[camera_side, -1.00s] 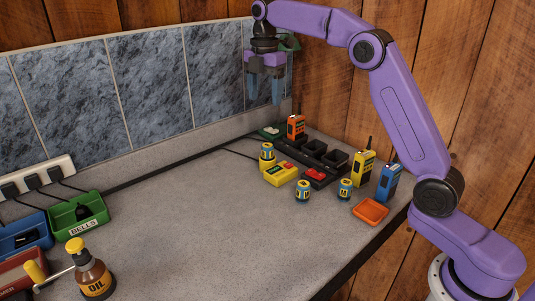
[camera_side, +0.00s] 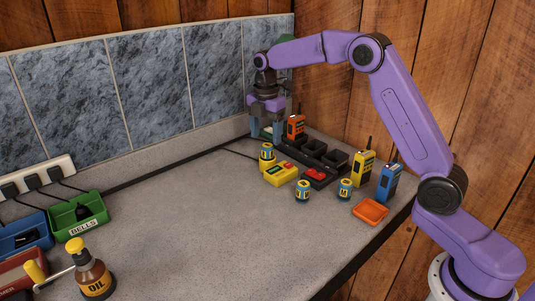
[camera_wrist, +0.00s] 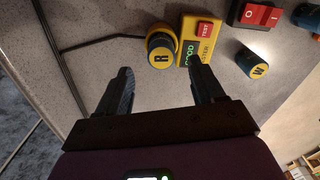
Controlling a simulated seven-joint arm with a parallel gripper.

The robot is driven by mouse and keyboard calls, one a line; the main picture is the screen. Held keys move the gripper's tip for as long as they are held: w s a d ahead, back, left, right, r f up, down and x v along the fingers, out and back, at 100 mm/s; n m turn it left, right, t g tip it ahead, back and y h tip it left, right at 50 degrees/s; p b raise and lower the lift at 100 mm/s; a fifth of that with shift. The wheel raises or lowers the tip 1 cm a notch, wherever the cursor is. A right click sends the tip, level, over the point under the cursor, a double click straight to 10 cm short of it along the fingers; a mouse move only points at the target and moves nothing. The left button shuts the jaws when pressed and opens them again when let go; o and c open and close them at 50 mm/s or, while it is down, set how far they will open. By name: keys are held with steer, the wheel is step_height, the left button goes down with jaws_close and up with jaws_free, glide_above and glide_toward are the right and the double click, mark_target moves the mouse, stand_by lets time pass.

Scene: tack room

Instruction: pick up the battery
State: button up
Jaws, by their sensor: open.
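Several short blue-and-yellow batteries stand on the counter. One battery (camera_side: 266,157), at the back of the group, stands close against the yellow tester (camera_side: 280,174); two others stand in front, a middle battery (camera_side: 303,190) and a right battery (camera_side: 345,189). In the wrist view, a battery marked R (camera_wrist: 161,47) stands against the left side of the tester (camera_wrist: 188,52), whose display reads GOOD. My gripper (camera_side: 266,134) is open and empty, fingers pointing down, above and just behind the back battery. In the wrist view, my gripper (camera_wrist: 160,78) has R ahead of its gap.
A black charger (camera_side: 318,152) with a red switch stands right of the tester. Around it are an orange radio (camera_side: 296,127), a yellow radio (camera_side: 363,168), a blue radio (camera_side: 389,182) and an orange tray (camera_side: 370,211). The tiled wall is close behind. The counter's middle is clear.

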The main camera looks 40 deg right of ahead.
mark_target(267, 145)
steer(key=shift+s+d+f, duration=0.1)
steer(key=shift+d+f, duration=0.05)
steer(key=shift+f, duration=2.6)
steer(key=c, duration=1.2)
jaws_close()
steer(key=shift+r, duration=0.15)
